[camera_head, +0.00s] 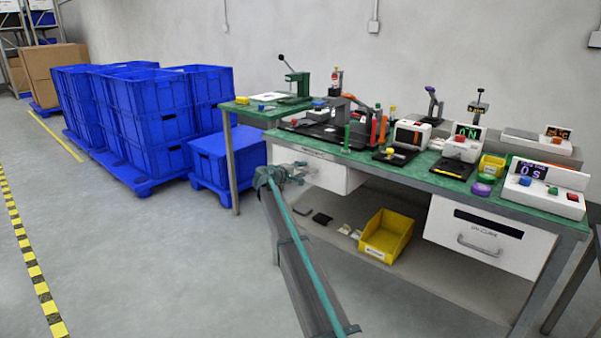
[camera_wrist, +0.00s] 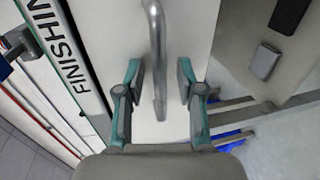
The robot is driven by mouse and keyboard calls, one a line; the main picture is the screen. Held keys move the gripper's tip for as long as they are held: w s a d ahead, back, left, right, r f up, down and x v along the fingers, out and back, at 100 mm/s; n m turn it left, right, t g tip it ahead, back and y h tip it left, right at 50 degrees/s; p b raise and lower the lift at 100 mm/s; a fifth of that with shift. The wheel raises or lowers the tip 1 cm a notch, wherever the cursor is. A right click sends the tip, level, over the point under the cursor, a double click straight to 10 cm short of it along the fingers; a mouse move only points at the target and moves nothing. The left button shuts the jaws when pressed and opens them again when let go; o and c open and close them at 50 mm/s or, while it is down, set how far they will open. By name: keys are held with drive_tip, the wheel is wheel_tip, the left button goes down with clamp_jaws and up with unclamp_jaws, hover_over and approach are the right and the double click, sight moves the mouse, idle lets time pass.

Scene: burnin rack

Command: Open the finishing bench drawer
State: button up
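The white finishing bench drawer (camera_head: 335,178) sits under the left part of the green-topped bench (camera_head: 330,154). It looks shut, though my arm covers part of its front. In the wrist view a label strip with black letters beginning "FINISHIN" runs beside the drawer front (camera_wrist: 190,25). The grey metal bar handle (camera_wrist: 156,45) lies between the two fingers of my gripper (camera_wrist: 160,72). The fingers are apart, one on each side of the bar, with visible gaps. In the head view my gripper (camera_head: 296,172) is at the drawer front, and the handle is hidden there.
A second white drawer (camera_head: 470,247) with a handle is at the bench's right. A yellow bin (camera_head: 387,236) and small dark items lie on the lower shelf. Blue crates (camera_head: 150,110) stand left of the bench. The floor in front is clear.

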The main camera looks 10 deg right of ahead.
clamp_jaws()
drive_tip(key=shift+s, duration=0.15)
